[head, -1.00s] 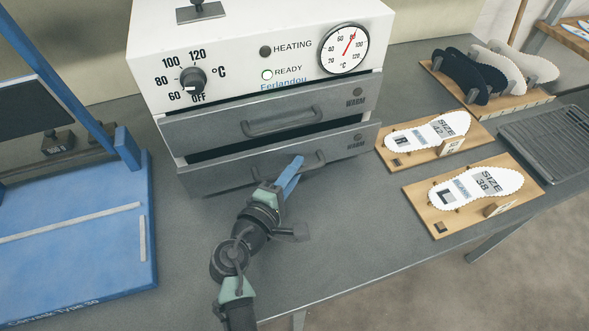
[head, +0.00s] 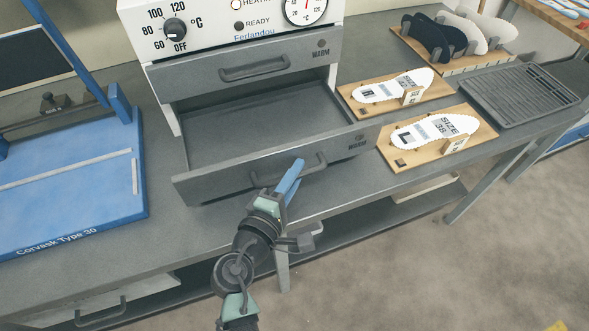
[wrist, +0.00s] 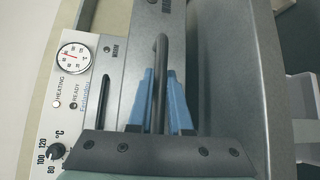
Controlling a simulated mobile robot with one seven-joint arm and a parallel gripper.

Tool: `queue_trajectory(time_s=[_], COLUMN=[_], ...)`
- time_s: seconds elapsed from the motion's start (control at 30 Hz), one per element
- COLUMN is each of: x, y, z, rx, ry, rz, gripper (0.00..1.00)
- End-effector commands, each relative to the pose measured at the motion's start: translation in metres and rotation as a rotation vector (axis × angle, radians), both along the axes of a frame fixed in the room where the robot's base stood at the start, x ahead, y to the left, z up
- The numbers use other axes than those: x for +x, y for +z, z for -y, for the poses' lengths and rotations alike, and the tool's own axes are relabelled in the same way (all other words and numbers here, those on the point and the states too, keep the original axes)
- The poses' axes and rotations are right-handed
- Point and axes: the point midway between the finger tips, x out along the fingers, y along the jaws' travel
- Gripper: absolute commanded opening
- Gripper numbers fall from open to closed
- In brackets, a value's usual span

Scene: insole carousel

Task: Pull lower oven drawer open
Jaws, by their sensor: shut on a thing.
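The white oven (head: 225,20) stands on the grey table. Its lower drawer (head: 225,178) is pulled well out, and its flat grey inside shows bare. The upper drawer (head: 215,68) is closed or nearly so. My gripper (head: 290,178) is at the lower drawer's front, with its blue fingers on the handle (head: 262,180). In the wrist view, the blue fingers (wrist: 160,100) are on either side of the dark handle bar (wrist: 160,60), shut on it. Part of the handle is hidden behind the fingers in the head view.
A blue press (head: 70,170) stands at the left. Two wooden boards with white insole templates (head: 435,130) lie right of the drawer, the nearer one close to its front corner. A rack of insoles (head: 450,50) and a grey ribbed tray (head: 520,95) are farther right. The table's front edge is near.

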Motion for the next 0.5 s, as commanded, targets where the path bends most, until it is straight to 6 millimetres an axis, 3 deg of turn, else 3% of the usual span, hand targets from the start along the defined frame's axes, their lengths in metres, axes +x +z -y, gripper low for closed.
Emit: queue_trajectory(time_s=[0.2,0.23,0.27,0.5], x=[0.0003,0.0003,0.0003,0.0004], y=[0.0001,0.0001,0.0001,0.0001], z=[-0.0011,-0.0011,-0.0011,-0.0006], rx=[0.000,0.000,0.000,0.000], ry=[0.003,0.003,0.003,0.001], rz=[0.001,0.001,0.001,0.001], gripper=[0.00,0.23,0.28,0.30])
